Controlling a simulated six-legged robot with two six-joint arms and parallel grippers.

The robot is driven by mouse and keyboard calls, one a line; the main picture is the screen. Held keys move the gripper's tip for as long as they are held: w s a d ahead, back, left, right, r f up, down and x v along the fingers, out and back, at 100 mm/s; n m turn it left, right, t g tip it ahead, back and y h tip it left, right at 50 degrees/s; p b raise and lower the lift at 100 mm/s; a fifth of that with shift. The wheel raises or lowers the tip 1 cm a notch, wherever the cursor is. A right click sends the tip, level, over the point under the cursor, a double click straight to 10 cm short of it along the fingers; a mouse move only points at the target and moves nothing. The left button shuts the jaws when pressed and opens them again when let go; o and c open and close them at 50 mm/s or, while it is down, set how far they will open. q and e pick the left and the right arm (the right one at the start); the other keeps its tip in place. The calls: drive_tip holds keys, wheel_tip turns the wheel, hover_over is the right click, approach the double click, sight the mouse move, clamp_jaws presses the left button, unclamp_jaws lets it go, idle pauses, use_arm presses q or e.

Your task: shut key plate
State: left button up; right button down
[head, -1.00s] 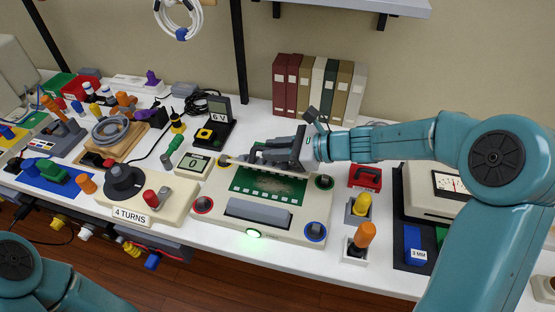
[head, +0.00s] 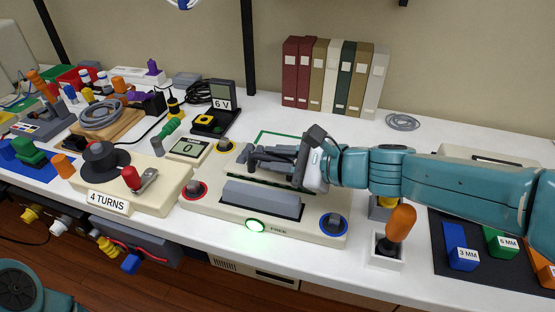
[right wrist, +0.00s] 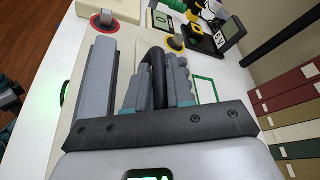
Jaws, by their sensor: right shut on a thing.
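A cream console (head: 200,202) lies on the white bench with a long grey raised block (head: 262,198) near its front. A green-framed area (head: 262,136) lies behind the block, mostly hidden by my right gripper. My right gripper (head: 252,158) is low over this area, its fingers pointing left. In the right wrist view my right gripper (right wrist: 158,92) is shut on a dark curved handle (right wrist: 157,68), beside the grey block (right wrist: 96,85). I cannot tell clearly what the handle joins, or make out the key plate. My left gripper is out of view.
A lit green lamp (head: 255,225) marked FREE is on the console's front. Red (head: 193,190), blue (head: 333,224) and yellow (head: 224,146) ringed knobs stand at its corners. An orange-handled tool (head: 401,223) stands close on the right, a "4 TURNS" box (head: 150,195) on the left.

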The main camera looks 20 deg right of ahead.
drive_tip(key=shift+f, duration=0.1)
idle(0.4)
drive_tip(key=c, duration=1.1)
unclamp_jaws()
drive_tip(key=p+v, duration=0.2)
drive_tip(key=v, duration=0.5)
drive_tip(key=shift+w, duration=0.1)
drive_tip(key=shift+s+d, duration=0.2)
drive_tip(key=shift+s, duration=0.1)
